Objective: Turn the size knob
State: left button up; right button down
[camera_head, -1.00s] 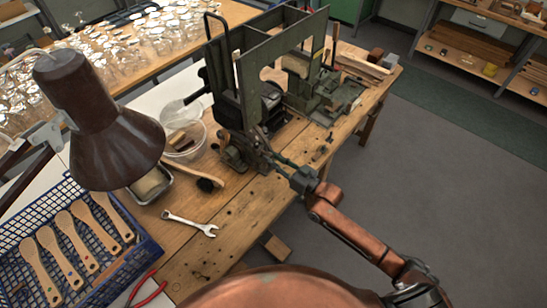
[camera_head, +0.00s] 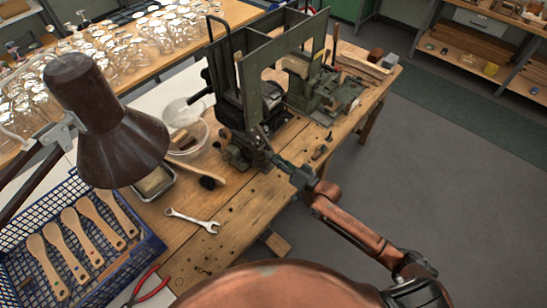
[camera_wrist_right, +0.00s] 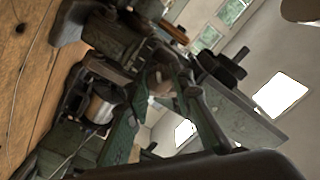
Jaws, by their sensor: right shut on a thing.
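The dark green tufting machine (camera_head: 250,85) stands on the wooden bench. My right gripper (camera_head: 272,158) reaches its near lower side from the right. It is shut on a small part there, which I take to be the size knob; the fingers and machine parts largely hide it in the head view. In the right wrist view, my right gripper's greenish fingers (camera_wrist_right: 163,92) reach in among the machine's dark parts. A pale bit (camera_wrist_right: 160,80) shows between them, but the knob's outline and angle are unclear. My left gripper is not in view.
A desk lamp (camera_head: 110,150) leans over the bench's left side. A blue crate (camera_head: 140,257) holds wooden brush handles. A wrench (camera_head: 192,221), red pliers (camera_head: 148,285), a brush (camera_head: 205,184) and a clear tub (camera_head: 203,138) lie around. The bench front near the wrench is mostly clear.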

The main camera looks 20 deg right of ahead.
jog(key=c, duration=1.7)
grip_release()
